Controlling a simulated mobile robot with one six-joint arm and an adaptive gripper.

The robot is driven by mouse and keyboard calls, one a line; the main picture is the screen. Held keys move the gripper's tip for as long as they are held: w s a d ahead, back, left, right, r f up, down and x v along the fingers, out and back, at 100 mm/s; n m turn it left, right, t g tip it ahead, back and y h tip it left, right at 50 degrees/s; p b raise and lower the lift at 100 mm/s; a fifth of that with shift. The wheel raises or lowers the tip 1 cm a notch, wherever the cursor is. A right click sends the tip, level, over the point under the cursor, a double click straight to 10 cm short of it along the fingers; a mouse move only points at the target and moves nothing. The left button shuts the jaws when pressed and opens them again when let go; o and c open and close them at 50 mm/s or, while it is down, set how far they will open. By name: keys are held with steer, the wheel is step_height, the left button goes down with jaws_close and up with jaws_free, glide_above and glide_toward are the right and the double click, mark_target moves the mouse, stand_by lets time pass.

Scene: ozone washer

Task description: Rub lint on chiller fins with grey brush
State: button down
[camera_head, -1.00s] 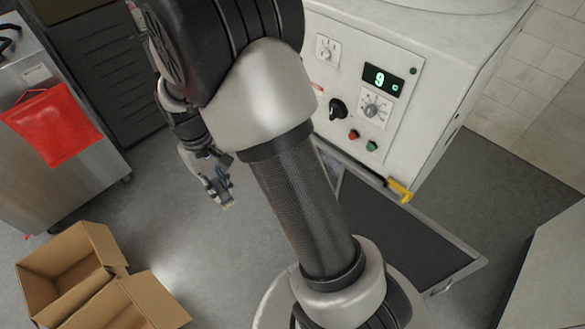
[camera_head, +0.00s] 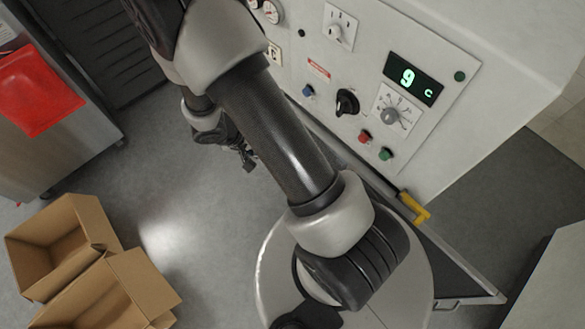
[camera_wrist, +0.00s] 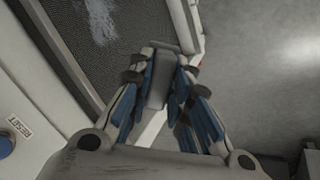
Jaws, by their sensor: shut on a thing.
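In the wrist view my gripper (camera_wrist: 160,65) is shut on a grey block-like thing, which appears to be the grey brush (camera_wrist: 158,88). The chiller fins (camera_wrist: 60,45) are a dark, finely ribbed panel at the upper left of that view. A whitish patch of lint (camera_wrist: 101,20) lies on them near the top edge. The brush is to the right of and below the lint in the picture, apart from it. In the head view my gripper (camera_head: 246,157) is small and dark beside the machine, and the brush cannot be made out there. The fins' face is hidden there.
The white machine (camera_head: 470,60) has a control panel with knobs, buttons and a display reading 9. A low panel with a yellow handle (camera_head: 415,207) stands out from its base.

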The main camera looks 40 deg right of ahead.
steer(key=d+f+m+h+b, duration=0.1)
steer(key=d+f+h+b, duration=0.35)
steer(key=f, duration=0.65)
steer(key=d+f+m+h+b, duration=0.15)
steer(key=d+f+h, duration=0.45)
steer(key=f, duration=0.6)
steer(key=shift+h, duration=0.45)
steer(key=shift+s+d+r, duration=0.1)
steer(key=shift+d+r, duration=0.05)
steer(key=shift+d, duration=1.15)
steer(key=shift+s+d+r, duration=0.1)
steer(key=shift+d, duration=1.15)
steer(key=shift+d, duration=1.1)
